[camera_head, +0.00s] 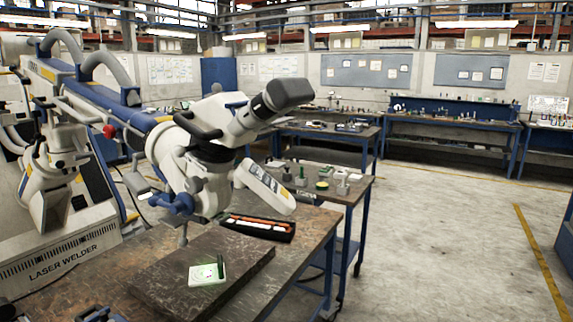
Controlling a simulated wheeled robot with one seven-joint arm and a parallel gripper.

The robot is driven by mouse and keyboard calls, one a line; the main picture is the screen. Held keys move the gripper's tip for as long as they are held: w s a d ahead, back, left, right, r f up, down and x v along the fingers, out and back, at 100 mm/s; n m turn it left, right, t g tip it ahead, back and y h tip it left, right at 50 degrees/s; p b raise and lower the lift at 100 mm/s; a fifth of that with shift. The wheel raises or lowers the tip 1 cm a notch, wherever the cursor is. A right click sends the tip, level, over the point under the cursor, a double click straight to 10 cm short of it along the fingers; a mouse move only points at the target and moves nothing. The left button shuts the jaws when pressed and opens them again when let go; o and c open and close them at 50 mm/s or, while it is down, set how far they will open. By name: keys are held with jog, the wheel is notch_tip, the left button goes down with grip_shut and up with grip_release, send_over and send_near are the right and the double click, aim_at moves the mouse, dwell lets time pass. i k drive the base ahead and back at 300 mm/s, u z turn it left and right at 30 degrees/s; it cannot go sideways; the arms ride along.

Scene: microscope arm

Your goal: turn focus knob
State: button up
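A white and blue microscope head (205,150) hangs from a jointed arm (90,85) over a workbench. Its dark eyepiece (284,94) points up and to the right. A black handle (197,126) sits on its side, and a blue knob-like part (176,203) is low on its left. A small red knob (109,131) is on the arm. I cannot tell which part is the focus knob. My gripper cannot be made out in this view.
The workbench (175,240) carries a dark board (160,285) with a small white lit piece (207,272), and a black tray (258,228) with orange items. A laser welder cabinet (65,260) stands left. More benches (450,125) line the back. The floor (430,240) at right is open.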

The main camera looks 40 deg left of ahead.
aim_at(193, 185)
jog(key=i, duration=0.85)
jog(key=u, duration=2.35)
